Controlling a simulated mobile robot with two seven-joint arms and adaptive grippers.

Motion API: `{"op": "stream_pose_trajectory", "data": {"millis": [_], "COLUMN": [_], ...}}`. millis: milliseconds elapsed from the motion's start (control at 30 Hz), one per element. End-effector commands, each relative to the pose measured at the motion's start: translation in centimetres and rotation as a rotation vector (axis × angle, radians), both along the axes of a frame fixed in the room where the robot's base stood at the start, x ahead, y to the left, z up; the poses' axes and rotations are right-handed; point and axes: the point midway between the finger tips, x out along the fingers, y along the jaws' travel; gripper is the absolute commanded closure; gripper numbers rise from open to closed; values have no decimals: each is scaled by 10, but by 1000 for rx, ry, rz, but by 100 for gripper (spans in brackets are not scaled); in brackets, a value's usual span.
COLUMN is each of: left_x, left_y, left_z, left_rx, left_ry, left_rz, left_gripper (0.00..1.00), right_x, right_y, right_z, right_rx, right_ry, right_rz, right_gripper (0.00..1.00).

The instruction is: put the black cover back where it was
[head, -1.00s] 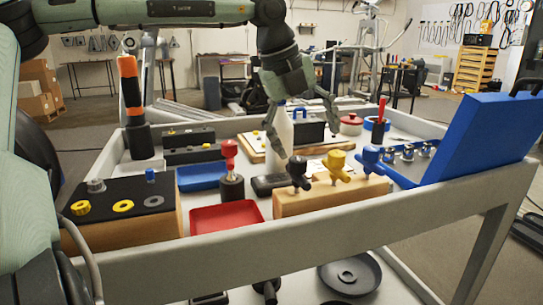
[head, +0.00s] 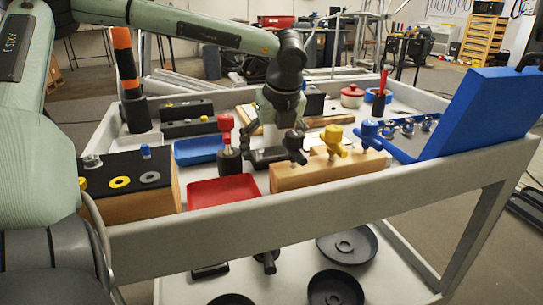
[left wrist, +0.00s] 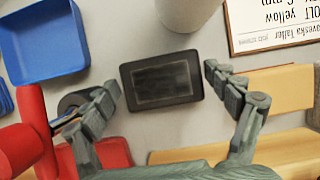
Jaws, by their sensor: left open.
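I cannot tell whether this or one of the round black dishes is the cover. One round black dish (head: 347,246) with a raised ring lies on the lower shelf, and another (head: 335,289) lies nearer. My left gripper (head: 272,140) is open and points down above the rectangular piece, with its fingers (left wrist: 165,100) apart. My right gripper is not in view.
A wooden block (head: 315,174) with black, yellow and blue knobs stands close in front. A red tray (head: 222,190), a blue tray (head: 197,150) and a red-topped post (head: 228,145) stand left. A white cylinder (left wrist: 190,12) stands just beyond the piece. An open blue case (head: 480,125) stands right.

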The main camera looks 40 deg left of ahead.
Motion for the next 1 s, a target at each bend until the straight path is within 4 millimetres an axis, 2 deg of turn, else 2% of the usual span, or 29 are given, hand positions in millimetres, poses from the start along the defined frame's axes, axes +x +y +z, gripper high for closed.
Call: {"op": "stream_pose_trajectory", "data": {"millis": [167, 400, 500, 533, 567, 833, 1000], "left_x": [0, 0, 0, 0, 0, 1, 2], "left_y": [0, 0, 0, 0, 0, 0, 0], "left_z": [0, 0, 0, 1, 1, 5, 21], "left_rx": [0, 0, 0, 0, 0, 0, 1], "left_ry": [-1, 0, 0, -1, -1, -2, -7], "left_rz": [0, 0, 0, 0, 0, -1, 0], "left_gripper": [15, 45, 57, 57, 63, 63, 63], "right_x": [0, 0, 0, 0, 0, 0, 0], "right_y": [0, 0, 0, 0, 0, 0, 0], "right_z": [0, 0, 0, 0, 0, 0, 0], "right_rx": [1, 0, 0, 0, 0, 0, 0], "right_ry": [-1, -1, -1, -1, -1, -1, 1], "right_rz": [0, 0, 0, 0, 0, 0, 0], "right_gripper": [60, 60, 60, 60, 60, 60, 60]}}
